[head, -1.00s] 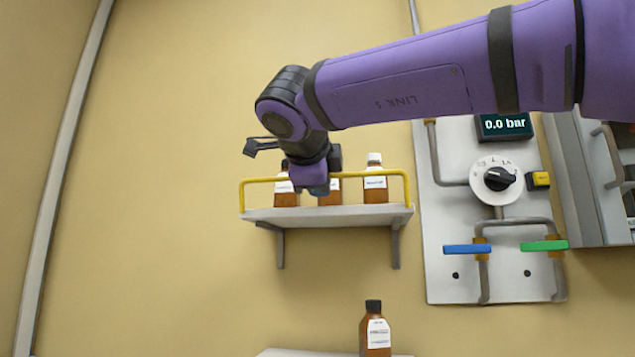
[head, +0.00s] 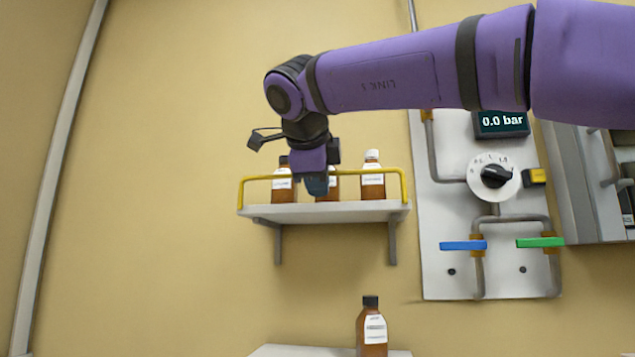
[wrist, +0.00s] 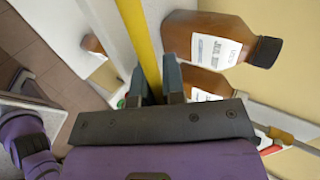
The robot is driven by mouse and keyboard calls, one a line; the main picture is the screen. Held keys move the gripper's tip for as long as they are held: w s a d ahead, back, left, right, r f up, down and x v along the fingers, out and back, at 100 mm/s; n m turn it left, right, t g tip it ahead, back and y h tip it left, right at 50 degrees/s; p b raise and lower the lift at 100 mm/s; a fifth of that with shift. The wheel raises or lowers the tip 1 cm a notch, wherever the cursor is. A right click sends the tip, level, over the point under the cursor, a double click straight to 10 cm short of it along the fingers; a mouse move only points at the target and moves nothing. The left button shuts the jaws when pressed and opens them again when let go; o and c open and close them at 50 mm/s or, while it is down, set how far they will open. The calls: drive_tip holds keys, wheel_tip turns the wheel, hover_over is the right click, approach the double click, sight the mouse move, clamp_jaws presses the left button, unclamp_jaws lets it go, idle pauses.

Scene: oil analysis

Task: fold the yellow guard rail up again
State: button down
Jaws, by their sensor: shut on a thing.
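The yellow guard rail (head: 355,172) stands upright along the front of the wall shelf (head: 345,211), its top bar level in front of the bottles. My gripper (head: 316,186) is at the middle of the top bar, coming down from above. In the wrist view the yellow bar (wrist: 140,42) runs between the two fingers of my gripper (wrist: 157,80), which are shut on it. The fingertips hide a short piece of the bar in the head view.
Brown bottles (head: 373,182) with white labels stand on the shelf behind the rail, close to my fingers; one (wrist: 205,38) shows large in the wrist view. Another bottle (head: 373,330) stands on a lower surface. A valve panel (head: 445,275) is on the right.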

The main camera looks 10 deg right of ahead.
drive_tip(key=c, duration=1.2)
unclamp_jaws()
drive_tip(key=shift+w+d+f, duration=0.1)
drive_tip(key=shift+w, duration=0.05)
drive_tip(key=v, duration=1.1)
